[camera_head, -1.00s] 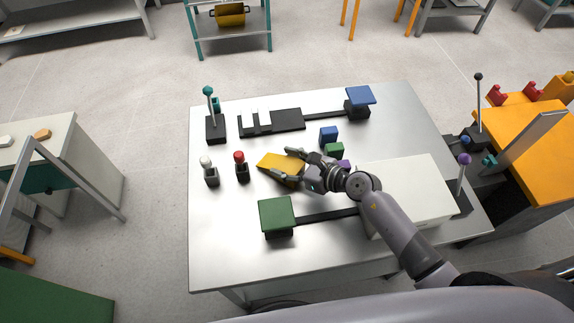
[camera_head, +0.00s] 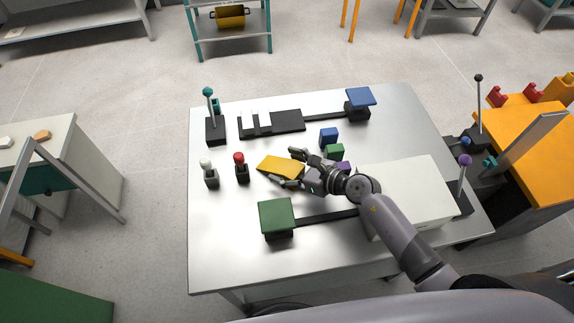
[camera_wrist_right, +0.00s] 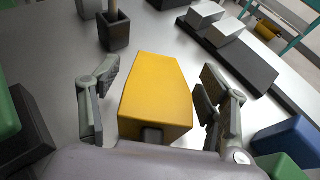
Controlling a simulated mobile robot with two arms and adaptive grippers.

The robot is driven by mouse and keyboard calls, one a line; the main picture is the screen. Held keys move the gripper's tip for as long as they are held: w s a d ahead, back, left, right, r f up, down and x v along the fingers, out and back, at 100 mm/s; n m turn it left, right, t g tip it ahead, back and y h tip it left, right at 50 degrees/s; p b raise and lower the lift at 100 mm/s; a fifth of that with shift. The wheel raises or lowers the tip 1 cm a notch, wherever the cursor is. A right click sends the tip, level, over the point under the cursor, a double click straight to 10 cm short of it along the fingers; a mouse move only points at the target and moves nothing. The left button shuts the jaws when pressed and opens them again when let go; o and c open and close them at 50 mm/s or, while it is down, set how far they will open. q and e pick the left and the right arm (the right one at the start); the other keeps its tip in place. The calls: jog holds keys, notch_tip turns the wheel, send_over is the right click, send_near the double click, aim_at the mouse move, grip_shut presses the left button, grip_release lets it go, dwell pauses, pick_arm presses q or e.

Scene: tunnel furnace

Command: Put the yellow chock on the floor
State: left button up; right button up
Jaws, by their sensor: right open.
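The yellow chock (camera_head: 280,165) lies on the metal table (camera_head: 225,255), left of the table's middle. In the right wrist view the chock (camera_wrist_right: 157,92) sits between the two fingers, with a visible gap on each side. My right gripper (camera_head: 290,167) is open around the near end of the chock and does not grip it. It also shows in the right wrist view (camera_wrist_right: 155,95). My left gripper is not in view. The floor (camera_head: 150,90) shows around the table.
A green block on a rail (camera_head: 278,215) is in front. Blue (camera_head: 328,135) and green (camera_head: 334,151) cubes are behind the gripper. A white box (camera_head: 405,185) stands right.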

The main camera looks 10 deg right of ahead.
jog(key=shift+r, duration=0.25)
jog(key=shift+o, duration=0.4)
jog(key=v, duration=0.7)
jog(key=shift+s+f, duration=0.1)
jog(key=shift+f, duration=0.1)
jog(key=shift+r, duration=0.4)
jog(key=shift+w+a+r+y, duration=0.2)
jog(key=shift+a+r+y, duration=0.2)
jog(key=shift+a+r, duration=0.3)
jog(key=w+a+r+n+g+y+b, duration=0.1)
jog(key=w+a+r+n+g, duration=0.1)
jog(key=a+g, duration=0.35)
notch_tip(320, 180, up, 9)
jog(key=m+g+h+b, duration=0.2)
jog(key=g+h+b, duration=0.2)
jog(key=h, duration=0.7)
send_over(288, 166)
notch_tip(288, 166, down, 12)
jog(key=shift+r+p, duration=0.2)
jog(key=shift+p, duration=0.5)
jog(key=shift+w+a+f+p, duration=0.15)
jog(key=shift+f+p, duration=0.2)
jog(key=shift+f, duration=1)
jog(key=shift+a+f+p, duration=0.15)
jog(key=shift+f+p, duration=0.15)
jog(key=shift+f, duration=1.05)
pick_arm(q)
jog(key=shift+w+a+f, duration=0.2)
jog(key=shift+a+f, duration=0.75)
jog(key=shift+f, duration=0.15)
